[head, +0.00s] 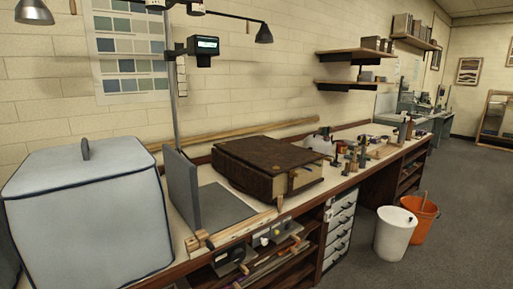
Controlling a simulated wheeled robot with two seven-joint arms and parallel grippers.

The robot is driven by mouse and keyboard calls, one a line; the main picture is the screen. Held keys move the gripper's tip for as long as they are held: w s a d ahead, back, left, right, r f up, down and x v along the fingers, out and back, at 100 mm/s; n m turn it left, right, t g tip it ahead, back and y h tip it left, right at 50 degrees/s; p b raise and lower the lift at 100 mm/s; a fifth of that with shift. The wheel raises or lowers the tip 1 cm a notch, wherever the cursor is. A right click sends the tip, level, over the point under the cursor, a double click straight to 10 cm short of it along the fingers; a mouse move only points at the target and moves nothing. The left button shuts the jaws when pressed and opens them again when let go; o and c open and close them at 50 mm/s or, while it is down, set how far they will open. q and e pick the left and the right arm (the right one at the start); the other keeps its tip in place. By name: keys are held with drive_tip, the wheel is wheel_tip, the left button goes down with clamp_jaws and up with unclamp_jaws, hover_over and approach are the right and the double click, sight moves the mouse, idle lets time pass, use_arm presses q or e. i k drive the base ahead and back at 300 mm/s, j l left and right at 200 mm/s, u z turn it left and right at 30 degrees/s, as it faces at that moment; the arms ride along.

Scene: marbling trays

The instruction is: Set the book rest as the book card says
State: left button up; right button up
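A large, thick dark brown book (265,160), pale at its page edges, lies flat on the long bench. To its left is a grey angled stand that may be the book rest, with an upright panel (182,190) and a flat grey base (222,207). A wooden bar (232,232) with a peg-like end runs along the front of the base. I cannot make out a book card for sure; a small narrow sheet (182,80) hangs on a post, its text unreadable. Neither of my grippers is in view.
A pale blue-grey covered box (85,215) fills the bench's left end. A post carries a small lit display (204,46). Small bottles and tools (362,150) crowd the bench right of the book. A white bin (394,233) and orange bucket (420,213) stand on open floor.

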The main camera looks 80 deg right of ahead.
sight(182, 177)
drive_tip(key=l+z, duration=0.1)
drive_tip(key=z, duration=1.7)
drive_tip(key=i+l+z, duration=0.35)
drive_tip(key=i+l, duration=0.15)
drive_tip(key=l, duration=0.15)
drive_tip(key=i+l+z, duration=0.3)
drive_tip(key=i+l, duration=0.25)
drive_tip(key=i+l+z, duration=0.35)
drive_tip(key=i, duration=0.3)
drive_tip(key=u, duration=2.25)
